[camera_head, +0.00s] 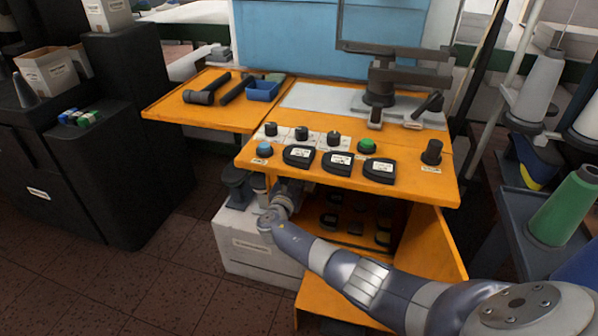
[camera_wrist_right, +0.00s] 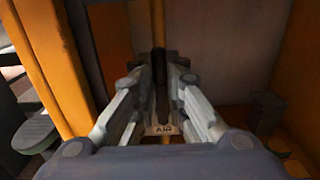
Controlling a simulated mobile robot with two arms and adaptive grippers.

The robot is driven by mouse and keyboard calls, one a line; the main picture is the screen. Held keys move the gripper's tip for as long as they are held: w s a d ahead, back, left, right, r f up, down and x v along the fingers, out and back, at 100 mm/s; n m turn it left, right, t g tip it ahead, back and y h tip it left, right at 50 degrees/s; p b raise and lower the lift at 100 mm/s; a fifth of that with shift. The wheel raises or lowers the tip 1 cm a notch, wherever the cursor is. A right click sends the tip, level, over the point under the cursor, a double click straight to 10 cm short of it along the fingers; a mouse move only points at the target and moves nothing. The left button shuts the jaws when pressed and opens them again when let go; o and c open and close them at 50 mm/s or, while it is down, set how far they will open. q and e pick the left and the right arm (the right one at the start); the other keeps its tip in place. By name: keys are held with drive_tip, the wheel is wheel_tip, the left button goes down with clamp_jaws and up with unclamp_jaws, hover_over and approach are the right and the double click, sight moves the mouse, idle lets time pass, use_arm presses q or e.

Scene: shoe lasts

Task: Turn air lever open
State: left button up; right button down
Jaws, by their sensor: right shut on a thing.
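In the right wrist view my right gripper (camera_wrist_right: 158,82) is shut on the air lever (camera_wrist_right: 160,68), a dark upright bar between the two fingers. A small label reading "AIR" (camera_wrist_right: 164,130) shows between the fingers, below the lever. The lower part of the lever is hard to make out in the dark. In the head view my right arm reaches under the left front of the orange workbench (camera_head: 215,112); the gripper tip and the lever are hidden there by the bench and the arm. My left gripper is not in view.
The bench top holds several knobs, a green button (camera_head: 367,145), black lasts (camera_head: 339,163), a blue tray (camera_head: 262,90) and a clamp arm (camera_head: 395,75). An orange post (camera_wrist_right: 50,60) stands close left of the gripper. A white box (camera_head: 250,245) stands below the bench.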

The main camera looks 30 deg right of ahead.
drive_tip(key=c, duration=1.6)
unclamp_jaws()
drive_tip(key=shift+a+f, duration=0.1)
drive_tip(key=shift+f, duration=0.05)
drive_tip(key=v, duration=1.2)
